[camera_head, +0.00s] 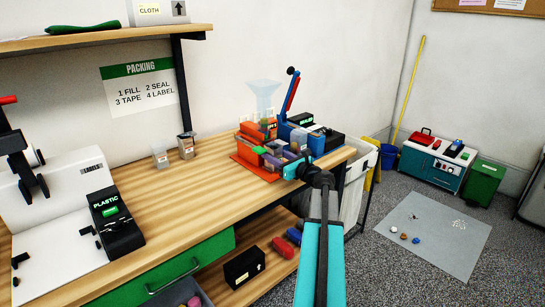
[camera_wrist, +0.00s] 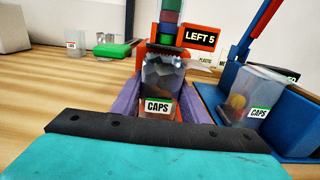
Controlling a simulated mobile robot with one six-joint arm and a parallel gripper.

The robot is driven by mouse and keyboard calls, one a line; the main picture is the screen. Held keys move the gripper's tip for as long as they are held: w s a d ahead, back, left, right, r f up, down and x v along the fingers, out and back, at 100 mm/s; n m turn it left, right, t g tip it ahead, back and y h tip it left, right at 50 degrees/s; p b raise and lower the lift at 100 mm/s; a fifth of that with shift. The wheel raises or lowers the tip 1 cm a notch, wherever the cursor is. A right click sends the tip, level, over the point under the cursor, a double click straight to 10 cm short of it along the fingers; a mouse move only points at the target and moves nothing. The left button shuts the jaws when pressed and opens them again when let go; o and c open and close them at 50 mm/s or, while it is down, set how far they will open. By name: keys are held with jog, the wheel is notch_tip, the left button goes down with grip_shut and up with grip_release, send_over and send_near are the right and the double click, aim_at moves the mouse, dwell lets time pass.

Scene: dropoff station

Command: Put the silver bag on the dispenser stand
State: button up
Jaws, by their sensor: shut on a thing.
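A clear bag with a crumpled silver-grey top and a CAPS label (camera_wrist: 158,82) stands upright in the middle of the wrist view. My gripper (camera_wrist: 160,98) is shut on it, with a purple finger on each side. In the head view my gripper (camera_head: 290,159) reaches over the front edge of the bench, against the orange stand; the bag is hard to make out there. The dispenser stand, orange with a LEFT 5 sign (camera_wrist: 200,37), rises right behind the bag. It also shows in the head view (camera_head: 248,158). The bag's base is partly hidden.
A second CAPS container (camera_wrist: 245,95) sits in a blue holder just right of the bag. A blue press with a red lever (camera_head: 292,90) stands beside the stand. Two small clear containers (camera_head: 186,146) stand to the left. The wooden bench (camera_head: 180,205) is clear in the middle.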

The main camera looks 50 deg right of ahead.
jog(key=shift+f, duration=0.2)
jog(key=o, duration=1.1)
jog(key=shift+o, duration=0.2)
jog(key=shift+r, duration=0.2)
jog(key=s, duration=1.2)
jog(key=shift+a+b, duration=0.35)
jog(key=shift+a, duration=0.05)
jog(key=shift+s+f, duration=0.1)
